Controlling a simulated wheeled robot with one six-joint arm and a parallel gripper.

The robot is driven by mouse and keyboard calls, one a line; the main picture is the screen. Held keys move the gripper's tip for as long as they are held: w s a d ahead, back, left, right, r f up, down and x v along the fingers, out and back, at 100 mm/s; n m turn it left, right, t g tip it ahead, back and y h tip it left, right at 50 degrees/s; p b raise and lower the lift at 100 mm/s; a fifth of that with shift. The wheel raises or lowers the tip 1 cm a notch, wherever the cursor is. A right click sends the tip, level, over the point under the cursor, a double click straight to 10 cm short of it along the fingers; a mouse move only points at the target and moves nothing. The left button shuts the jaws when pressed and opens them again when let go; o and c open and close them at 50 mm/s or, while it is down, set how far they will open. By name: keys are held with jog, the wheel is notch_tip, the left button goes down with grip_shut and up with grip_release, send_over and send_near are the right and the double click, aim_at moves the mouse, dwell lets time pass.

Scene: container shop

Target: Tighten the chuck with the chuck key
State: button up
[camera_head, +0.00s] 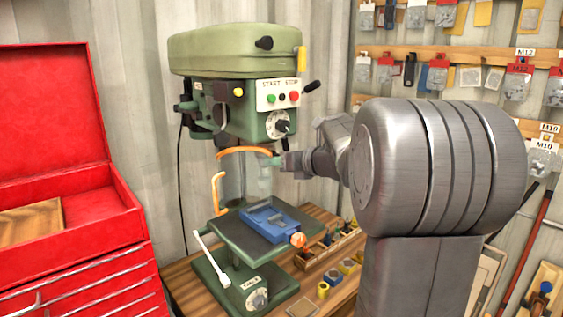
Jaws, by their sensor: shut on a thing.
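The green drill press (235,55) stands on the wooden bench, with its START/STOP panel facing me. Its chuck area lies under the head, behind a clear guard with an orange rim (240,150); I cannot make out the chuck itself clearly. My gripper (281,164) is at the right side of this area, just below the head, pointing left. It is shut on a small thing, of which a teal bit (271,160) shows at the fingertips. This is probably the chuck key; its tip and whether it touches the chuck cannot be told.
A blue vise (268,224) sits on the drill table below. A wooden rack of small tools (330,246) and yellow pieces lie on the bench to the right. An open red toolbox (75,240) stands at left.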

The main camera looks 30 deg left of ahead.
jog(key=shift+m, duration=0.3)
jog(key=shift+m+g+y, duration=0.3)
jog(key=shift+m+g, duration=0.1)
jog(key=shift+m, duration=0.7)
jog(key=shift+n, duration=0.5)
jog(key=shift+s+d, duration=0.1)
jog(key=shift+d, duration=0.05)
jog(key=shift+s+d, duration=0.25)
jog(key=shift+d, duration=0.35)
jog(key=shift+s+d, duration=0.25)
jog(key=shift+d, duration=0.35)
jog(key=shift+d, duration=0.1)
